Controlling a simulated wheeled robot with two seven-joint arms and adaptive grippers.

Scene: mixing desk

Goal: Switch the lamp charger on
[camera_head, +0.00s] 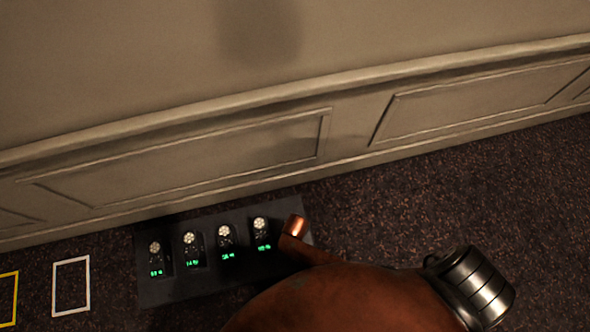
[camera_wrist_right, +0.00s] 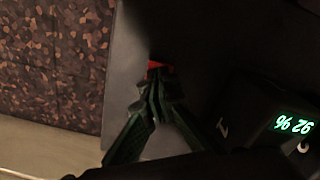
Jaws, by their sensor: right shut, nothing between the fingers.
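The charger is a dark flat panel (camera_head: 155,291) on the speckled floor in the head view. It bears a row of several small lamps with pale round heads, such as the one at the right end (camera_head: 260,223), each with a green lit readout. In the right wrist view my right gripper (camera_wrist_right: 157,85) is shut and empty, its dark green fingertips close together. The tips are at a small red part (camera_wrist_right: 158,66) on the panel's dark surface; I cannot tell whether they touch it. A green lit readout (camera_wrist_right: 294,125) shows to the right. My left gripper is not in view.
A large brown rounded shape (camera_head: 350,300) with a copper stub and a banded metal part covers the panel's right front in the head view. A panelled wall (camera_head: 230,150) runs behind. White (camera_head: 70,286) and yellow outlines mark the floor at left.

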